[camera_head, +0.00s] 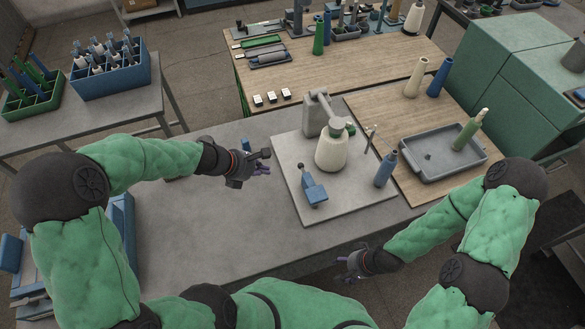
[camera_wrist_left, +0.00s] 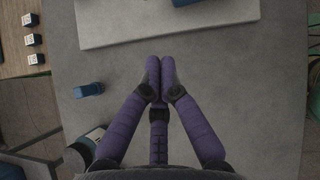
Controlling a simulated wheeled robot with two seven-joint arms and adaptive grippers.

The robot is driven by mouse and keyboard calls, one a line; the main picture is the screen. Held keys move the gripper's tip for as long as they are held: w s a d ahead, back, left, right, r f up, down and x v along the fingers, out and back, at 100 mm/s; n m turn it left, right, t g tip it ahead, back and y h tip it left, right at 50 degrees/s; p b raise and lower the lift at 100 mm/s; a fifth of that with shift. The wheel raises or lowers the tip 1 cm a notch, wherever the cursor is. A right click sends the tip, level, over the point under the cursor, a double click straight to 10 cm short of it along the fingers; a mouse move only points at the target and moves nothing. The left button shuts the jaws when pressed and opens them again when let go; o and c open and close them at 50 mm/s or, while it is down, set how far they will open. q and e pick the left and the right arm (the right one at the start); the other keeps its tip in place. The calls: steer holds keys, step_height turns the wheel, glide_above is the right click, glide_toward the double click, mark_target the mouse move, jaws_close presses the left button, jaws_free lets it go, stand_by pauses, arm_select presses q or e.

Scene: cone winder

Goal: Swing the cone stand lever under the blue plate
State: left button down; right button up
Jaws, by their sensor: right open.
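A pale board (camera_head: 370,208) on the grey table carries the winder. A blue-topped fitting with a flat blue plate (camera_head: 313,194) stands at its front left. A cream cone (camera_head: 331,152) stands behind it, under a grey arm from the grey housing (camera_head: 319,113). A thin upright lever-like rod (camera_head: 371,138) is right of the cone; I cannot tell whether it is the cone stand lever. My left gripper (camera_head: 264,169) is left of the board, fingers together and empty; they also show in the left wrist view (camera_wrist_left: 160,64). My right gripper (camera_head: 346,264) is open, empty, near the table's front edge.
A blue bottle-like piece (camera_head: 385,168) stands at the board's right. A grey tray (camera_head: 418,172) with a green cone (camera_head: 468,132) lies on the wooden table beyond. A small blue object (camera_wrist_left: 88,90) lies near my left gripper.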

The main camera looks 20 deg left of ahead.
mark_target(307, 181)
arm_select(q)
steer(key=b+x, duration=0.1)
steer(key=x, duration=0.3)
steer(key=b+x, duration=0.1)
steer(key=x, duration=0.3)
steer(key=w+d+r+b+x, duration=0.1)
steer(key=b+x, duration=0.1)
steer(key=x, duration=0.2)
steer(key=shift+f, duration=0.1)
steer(key=shift+w+d, duration=0.3)
steer(key=shift+w, duration=0.1)
steer(key=shift+f, duration=0.1)
